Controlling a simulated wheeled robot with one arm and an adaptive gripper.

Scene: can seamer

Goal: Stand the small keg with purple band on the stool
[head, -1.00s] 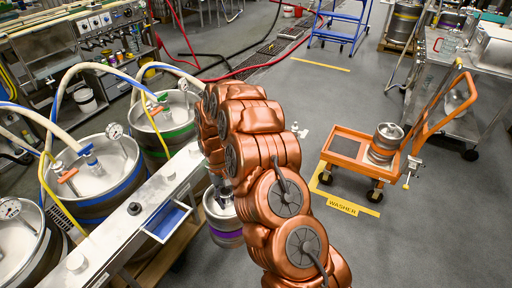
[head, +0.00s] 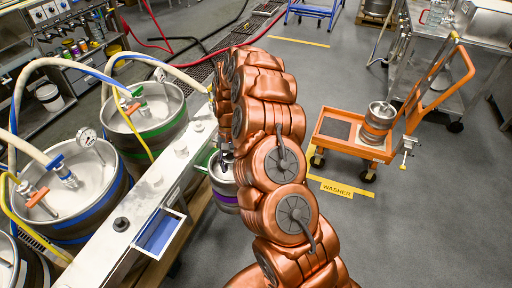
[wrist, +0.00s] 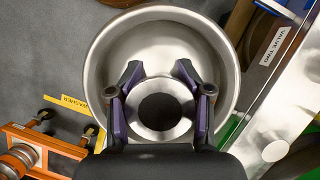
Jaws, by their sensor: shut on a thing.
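The small keg with purple band (head: 226,193) is silver and looks upright, beside the long metal rail and partly hidden by my arm. In the wrist view its round top and rim (wrist: 100,55) fill the middle. My gripper (wrist: 160,72) is shut on the raised neck at the centre of that top, with a purple-grey finger on each side. In the head view my gripper is mostly hidden behind my copper arm. I cannot make out the stool for certain in either view, and the keg's underside is hidden.
Large kegs with hoses, one with a blue band (head: 80,190) and one with a green band (head: 145,125), stand left of the metal rail (head: 135,215). An orange cart (head: 345,150) carries a small orange-banded keg (head: 378,122) at right. Grey floor (head: 420,225) is clear.

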